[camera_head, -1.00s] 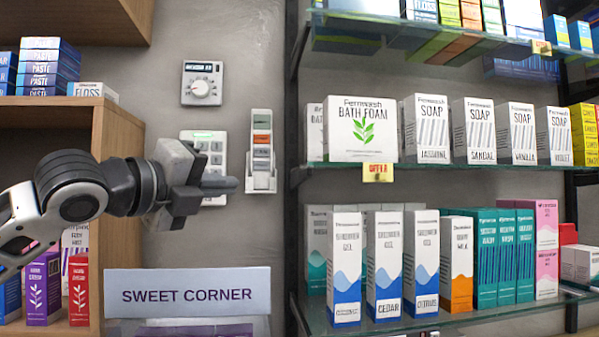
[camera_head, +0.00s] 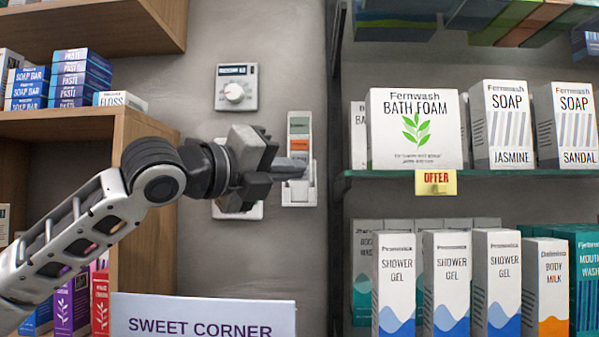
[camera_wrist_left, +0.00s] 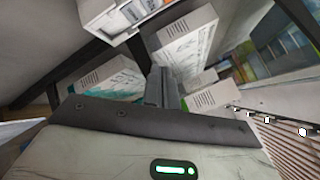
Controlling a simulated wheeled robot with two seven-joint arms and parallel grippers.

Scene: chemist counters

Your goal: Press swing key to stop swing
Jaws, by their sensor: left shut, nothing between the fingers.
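A white wall unit (camera_head: 299,193) with a column of coloured keys, green-grey, orange and pale, hangs on the grey wall. Its key face also shows at the top of the left wrist view (camera_wrist_left: 122,17). The key labels are too small to read, so I cannot tell which is the swing key. My left gripper (camera_head: 303,166) is shut and empty. In the head view its fingertips overlap the middle of the key column and hide the lower keys. I cannot tell whether they touch. The fingers also show in the left wrist view (camera_wrist_left: 162,88). My right gripper is not in view.
A dial thermostat (camera_head: 237,88) is above my left gripper. A white keypad (camera_head: 238,211) is mostly hidden behind it. A glass shelf (camera_head: 480,174) with boxes stands close on the right, and a wooden shelf (camera_head: 145,130) on the left. A "Sweet Corner" sign (camera_head: 202,315) is below.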

